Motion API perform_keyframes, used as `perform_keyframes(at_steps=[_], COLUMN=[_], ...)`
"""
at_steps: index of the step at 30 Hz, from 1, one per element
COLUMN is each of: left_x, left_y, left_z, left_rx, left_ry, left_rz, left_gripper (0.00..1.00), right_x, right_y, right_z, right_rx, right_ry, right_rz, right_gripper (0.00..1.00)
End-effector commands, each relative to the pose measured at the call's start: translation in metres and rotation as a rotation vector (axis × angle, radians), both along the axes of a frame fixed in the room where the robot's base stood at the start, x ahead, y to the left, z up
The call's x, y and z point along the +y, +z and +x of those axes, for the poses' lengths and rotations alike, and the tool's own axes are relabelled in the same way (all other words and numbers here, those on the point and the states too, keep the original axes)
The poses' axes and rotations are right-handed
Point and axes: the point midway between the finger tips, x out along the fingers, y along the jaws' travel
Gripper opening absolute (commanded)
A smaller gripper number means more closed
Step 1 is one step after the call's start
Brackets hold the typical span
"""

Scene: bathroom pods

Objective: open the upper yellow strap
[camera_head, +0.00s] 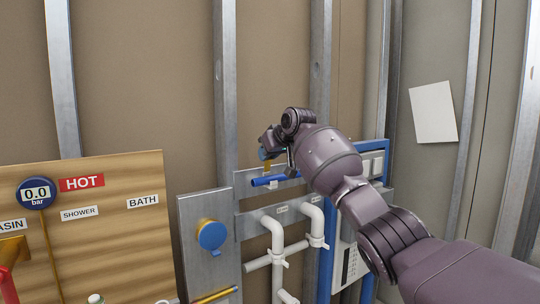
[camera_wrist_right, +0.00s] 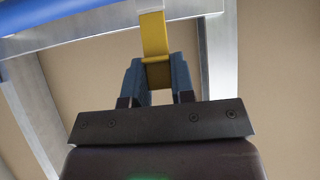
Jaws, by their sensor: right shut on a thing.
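The upper yellow strap (camera_wrist_right: 155,36) hangs from a grey metal rail in the right wrist view. Its lower end runs between the fingers of my right gripper (camera_wrist_right: 158,80), which is shut on it. In the head view, my right gripper (camera_head: 272,146) is at the wall by a blue pipe (camera_head: 270,181), and a small yellow bit of the strap (camera_head: 267,166) shows under the fingers. The rest of the strap is hidden behind the gripper and arm. My left gripper is not in view.
White pipes (camera_head: 276,250) run below the metal rail (camera_head: 247,223). A grey panel with a round blue and gold part (camera_head: 211,235) stands left of them. A wooden board (camera_head: 115,231) with labels and a pressure gauge (camera_head: 35,193) is further left. White electrical boxes (camera_head: 372,163) are behind my right arm.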

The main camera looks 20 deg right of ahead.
Motion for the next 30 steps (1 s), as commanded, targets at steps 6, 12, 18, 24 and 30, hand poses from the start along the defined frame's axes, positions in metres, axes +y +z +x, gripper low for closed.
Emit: perform_keyframes(at_steps=[6,12,18,24,30], left_x=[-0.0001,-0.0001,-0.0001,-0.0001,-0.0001], left_y=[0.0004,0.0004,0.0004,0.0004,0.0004], left_z=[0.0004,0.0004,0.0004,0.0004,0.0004], left_rx=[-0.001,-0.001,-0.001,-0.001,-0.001], left_ry=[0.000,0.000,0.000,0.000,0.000], left_rz=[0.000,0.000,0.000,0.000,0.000], left_gripper=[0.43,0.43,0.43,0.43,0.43], right_x=[0.0012,0.0016,0.0017,0.0018,0.0017], right_y=[0.0015,0.0016,0.0015,0.0017,0.0012], right_z=[0.0031,0.0039,0.0039,0.0040,0.0039], right_rx=[0.045,0.060,0.061,0.060,0.061], right_ry=[0.000,0.001,0.001,0.001,0.001], right_rz=[-0.016,-0.023,-0.023,-0.023,-0.023], right_gripper=[0.00,0.00,0.00,0.31,0.49])
